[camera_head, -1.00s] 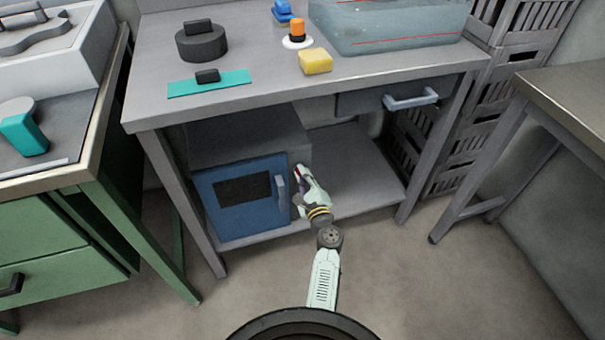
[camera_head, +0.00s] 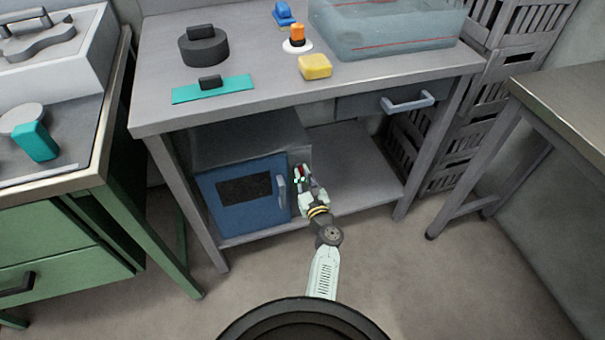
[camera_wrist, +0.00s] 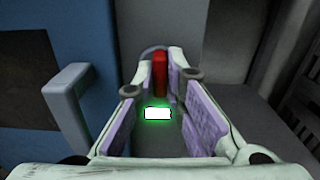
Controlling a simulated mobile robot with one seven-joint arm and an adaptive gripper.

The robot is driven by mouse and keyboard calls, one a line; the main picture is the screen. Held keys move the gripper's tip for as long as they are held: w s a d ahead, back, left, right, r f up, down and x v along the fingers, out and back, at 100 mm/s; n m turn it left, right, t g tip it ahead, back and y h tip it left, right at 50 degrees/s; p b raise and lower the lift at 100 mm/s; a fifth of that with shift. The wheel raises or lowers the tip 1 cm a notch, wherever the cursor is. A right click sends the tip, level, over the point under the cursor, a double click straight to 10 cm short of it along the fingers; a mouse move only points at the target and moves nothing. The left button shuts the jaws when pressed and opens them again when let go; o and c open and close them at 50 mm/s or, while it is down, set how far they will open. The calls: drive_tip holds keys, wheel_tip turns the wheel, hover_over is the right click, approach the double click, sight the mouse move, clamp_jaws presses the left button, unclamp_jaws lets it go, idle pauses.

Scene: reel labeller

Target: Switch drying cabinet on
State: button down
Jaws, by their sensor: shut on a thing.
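The drying cabinet is a grey box with a blue door (camera_head: 242,196) on the shelf under the bench; its door is shut. My gripper (camera_head: 301,174) is at the front panel right of the door handle (camera_head: 282,190). In the wrist view my gripper (camera_wrist: 160,75) is shut on a red switch (camera_wrist: 160,70), upright between the fingertips. A small lamp (camera_wrist: 157,113) glows white-green between the fingers, nearer the camera than the switch. The fingers hide the switch's sides and much of the panel.
The cabinet's handle (camera_wrist: 68,95) stands out close left of my fingers. The shelf (camera_head: 355,165) to the right is clear. The bench leg (camera_head: 405,200) and stacked crates (camera_head: 450,150) stand farther right. A drawer handle (camera_head: 408,102) juts out above.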

idle(0.4)
drive_tip(key=c, duration=1.7)
unclamp_jaws()
drive_tip(key=shift+o, duration=0.2)
drive_tip(key=v, duration=1.2)
drive_tip(key=shift+s, duration=0.1)
